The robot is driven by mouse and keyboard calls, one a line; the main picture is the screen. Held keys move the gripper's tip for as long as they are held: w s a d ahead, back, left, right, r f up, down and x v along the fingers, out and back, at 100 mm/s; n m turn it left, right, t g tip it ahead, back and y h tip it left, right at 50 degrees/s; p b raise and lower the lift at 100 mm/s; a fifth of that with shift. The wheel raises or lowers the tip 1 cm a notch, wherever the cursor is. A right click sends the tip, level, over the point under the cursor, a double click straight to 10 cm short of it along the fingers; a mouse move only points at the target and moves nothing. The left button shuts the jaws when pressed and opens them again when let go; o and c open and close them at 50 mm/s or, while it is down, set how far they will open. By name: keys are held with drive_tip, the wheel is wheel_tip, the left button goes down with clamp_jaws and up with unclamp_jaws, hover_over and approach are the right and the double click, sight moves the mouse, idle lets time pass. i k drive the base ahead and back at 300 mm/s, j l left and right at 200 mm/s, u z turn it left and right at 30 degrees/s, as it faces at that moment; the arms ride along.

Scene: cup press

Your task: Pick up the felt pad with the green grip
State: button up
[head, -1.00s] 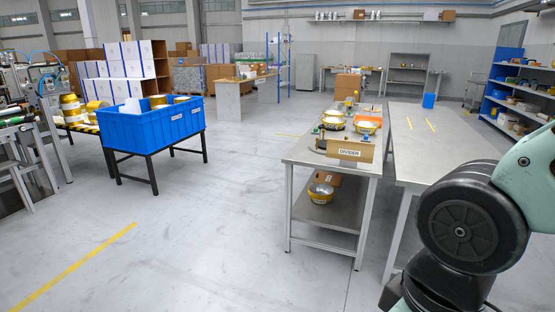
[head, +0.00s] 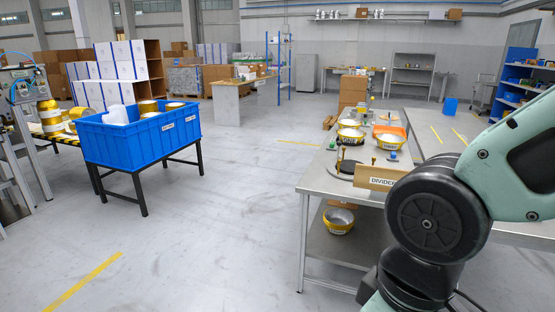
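I cannot make out the felt pad with the green grip for certain. Several small items stand on the metal table (head: 318,182) on the right, too small to tell apart well. A dark flat round piece (head: 346,168) lies near the table's left edge, behind the board marked DIVIDER. My gripper is not in view; only links of my arm show at the right, covering part of the table.
The cardboard DIVIDER board (head: 378,178) stands at the table's near end. Another yellow-rimmed bowl (head: 351,136) stands on top, and one (head: 338,221) sits on the lower shelf. A blue crate (head: 128,142) on black legs stands left. The floor (head: 225,215) between is clear.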

sight(332, 147)
drive_tip(key=i+l+u, duration=0.15)
drive_tip(key=i+u, duration=0.3)
drive_tip(key=i, duration=0.3)
drive_tip(key=i+j+u, duration=0.1)
drive_tip(key=i+u, duration=0.2)
drive_tip(key=u, duration=0.15)
drive_tip(key=i+u, duration=0.35)
drive_tip(key=u, duration=0.15)
drive_tip(key=i+u, duration=0.2)
drive_tip(key=i, duration=0.6)
drive_tip(key=i+l+z, duration=0.1)
drive_tip(key=i+z, duration=0.25)
drive_tip(key=i, duration=0.25)
drive_tip(key=i+z, duration=0.35)
drive_tip(key=i, duration=0.2)
drive_tip(key=i+j+z, duration=0.35)
drive_tip(key=i, duration=0.2)
drive_tip(key=i+l+z, duration=0.2)
drive_tip(key=i+z, duration=0.15)
drive_tip(key=z, duration=0.15)
drive_tip(key=i+z, duration=0.75)
drive_tip(key=z, duration=0.2)
drive_tip(key=i+j+z, duration=0.2)
drive_tip(key=z, duration=0.25)
drive_tip(key=i+z, duration=0.45)
drive_tip(key=i+j+z, duration=0.25)
drive_tip(key=z, duration=0.15)
drive_tip(key=i+j+z, duration=0.3)
drive_tip(key=z, duration=0.15)
drive_tip(key=i, duration=0.1)
